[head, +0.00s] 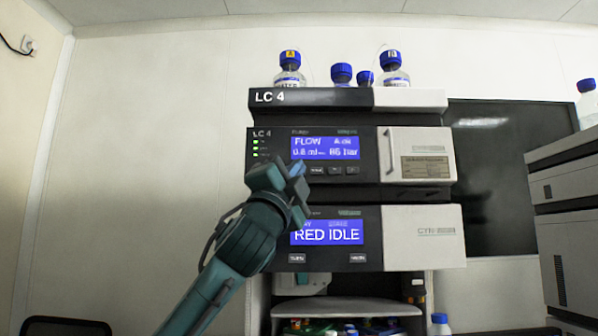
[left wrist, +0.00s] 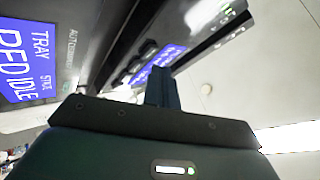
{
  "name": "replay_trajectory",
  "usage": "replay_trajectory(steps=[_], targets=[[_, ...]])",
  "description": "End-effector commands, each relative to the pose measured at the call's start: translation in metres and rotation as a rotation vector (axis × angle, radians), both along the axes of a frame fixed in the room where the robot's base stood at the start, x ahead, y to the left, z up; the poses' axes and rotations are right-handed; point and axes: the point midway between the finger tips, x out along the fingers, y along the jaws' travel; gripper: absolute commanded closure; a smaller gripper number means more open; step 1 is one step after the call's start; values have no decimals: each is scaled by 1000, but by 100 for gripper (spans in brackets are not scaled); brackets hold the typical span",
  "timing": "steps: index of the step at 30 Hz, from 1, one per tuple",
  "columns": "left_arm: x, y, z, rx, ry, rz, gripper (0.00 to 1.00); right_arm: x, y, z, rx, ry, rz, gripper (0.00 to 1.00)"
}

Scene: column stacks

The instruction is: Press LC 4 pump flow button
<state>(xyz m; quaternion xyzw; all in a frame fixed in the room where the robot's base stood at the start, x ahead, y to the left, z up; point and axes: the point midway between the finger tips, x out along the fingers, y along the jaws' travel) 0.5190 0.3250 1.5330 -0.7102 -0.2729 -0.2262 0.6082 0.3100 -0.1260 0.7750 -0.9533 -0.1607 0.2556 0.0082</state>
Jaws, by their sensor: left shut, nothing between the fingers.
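The LC 4 stack has a pump module whose blue display (head: 325,147) reads FLOW and a pressure value. Small dark buttons (head: 335,170) sit in a row under it. My left gripper (head: 297,169) is shut and empty, its fingertips at the display's lower left corner, covering the left end of the button row. In the left wrist view the closed fingers (left wrist: 156,80) point at the pump panel, close to the dark buttons (left wrist: 133,66) and the blue display (left wrist: 168,57). Whether they touch a button I cannot tell. My right gripper is not in view.
The module below has a display (head: 327,232) reading RED IDLE and its own buttons (head: 297,258). Bottles with blue caps (head: 290,70) stand on top of the stack. A dark screen (head: 505,170) and another instrument (head: 570,210) are at right. The left side is open.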

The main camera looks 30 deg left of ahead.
Motion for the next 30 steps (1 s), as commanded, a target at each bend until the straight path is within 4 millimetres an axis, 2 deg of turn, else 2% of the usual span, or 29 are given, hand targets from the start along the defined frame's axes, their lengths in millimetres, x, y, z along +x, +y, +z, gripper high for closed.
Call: replay_trajectory(steps=[7,21,30], targets=[[-4,-3,0,0,-2,-1,100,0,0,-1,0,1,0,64],[-41,-25,1,0,-3,-2,100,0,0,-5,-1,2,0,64],[-43,-26,0,-1,-1,0,100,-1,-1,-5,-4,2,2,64]])
